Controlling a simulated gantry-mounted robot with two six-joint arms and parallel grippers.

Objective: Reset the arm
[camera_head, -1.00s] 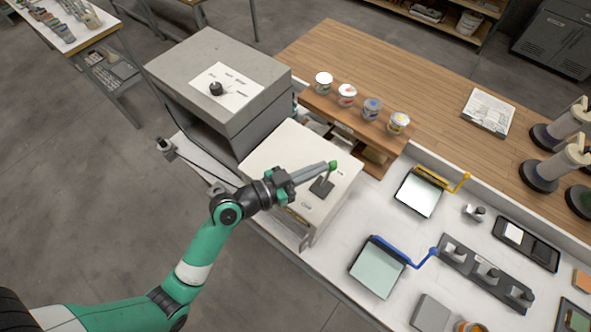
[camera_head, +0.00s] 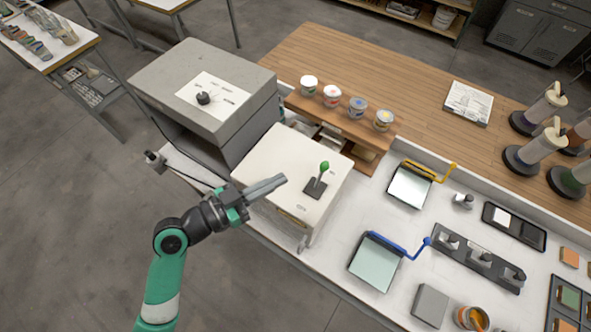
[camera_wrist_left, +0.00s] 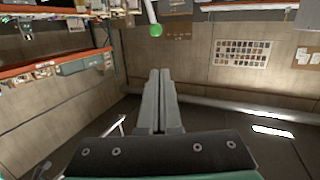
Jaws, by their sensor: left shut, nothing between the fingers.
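My left gripper (camera_head: 282,180) is shut and empty. It hangs over the front left part of a cream box (camera_head: 290,160), apart from the small lever (camera_head: 317,184) on that box's top. The lever has a green ball knob (camera_head: 324,166) and a dark base plate, and stands nearly upright. In the left wrist view the shut grey fingers (camera_wrist_left: 160,75) point away from the camera, with the green knob (camera_wrist_left: 156,30) beyond them at the top. My right gripper is in neither view.
A grey machine with a black dial (camera_head: 203,98) stands left of the cream box. Several small tubs (camera_head: 332,96) line a wooden shelf behind. Trays with a yellow handle (camera_head: 410,186) and a blue handle (camera_head: 375,264) lie on the white bench to the right.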

